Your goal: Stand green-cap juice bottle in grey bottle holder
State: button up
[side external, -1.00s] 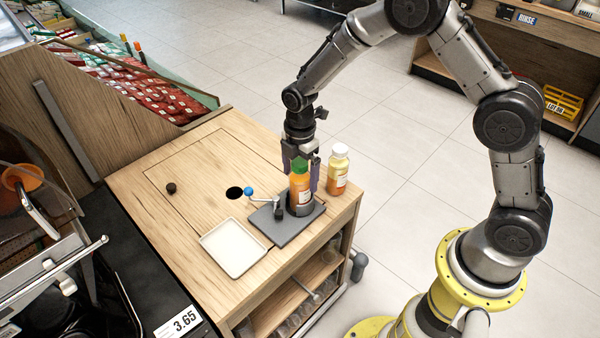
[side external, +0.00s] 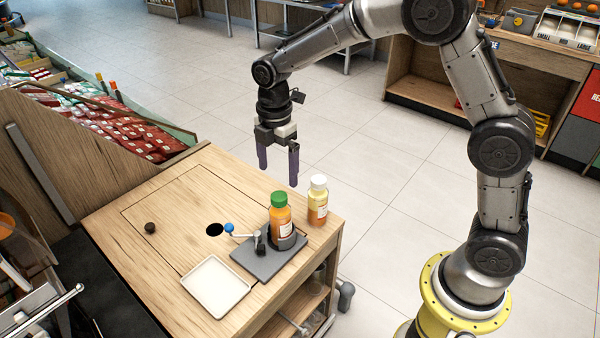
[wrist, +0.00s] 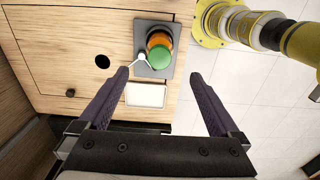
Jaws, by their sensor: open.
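The green-cap juice bottle (side external: 280,215) holds orange juice and stands upright in the round cup of the grey bottle holder (side external: 262,261), which sits near the counter's right end. In the wrist view the green cap (wrist: 160,57) is seen from above, with the grey base (wrist: 142,66) around it. My gripper (side external: 279,172) is open and empty, raised above the counter behind the bottle and apart from it. Its two dark purple fingers (wrist: 164,100) show spread in the wrist view. The bottle's lower end is hidden inside the cup.
A white-cap juice bottle (side external: 317,201) stands right behind the holder. A white tray (side external: 216,287) lies in front. The counter has a dark round hole (side external: 215,230) and a small dark knob (side external: 150,228).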

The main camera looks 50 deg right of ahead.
jog(key=s+d+r+m+t, duration=0.2)
jog(key=s+r+m, duration=0.4)
jog(key=s, duration=0.3)
jog(key=s+d+r+m+t, duration=0.2)
jog(key=s+r+m, duration=0.45)
jog(key=s, duration=0.25)
jog(key=s+d+f+m+t, duration=0.1)
jog(key=s+m, duration=0.4)
jog(key=s, duration=0.4)
jog(key=shift+t, duration=0.3)
jog(key=shift+m, duration=0.25)
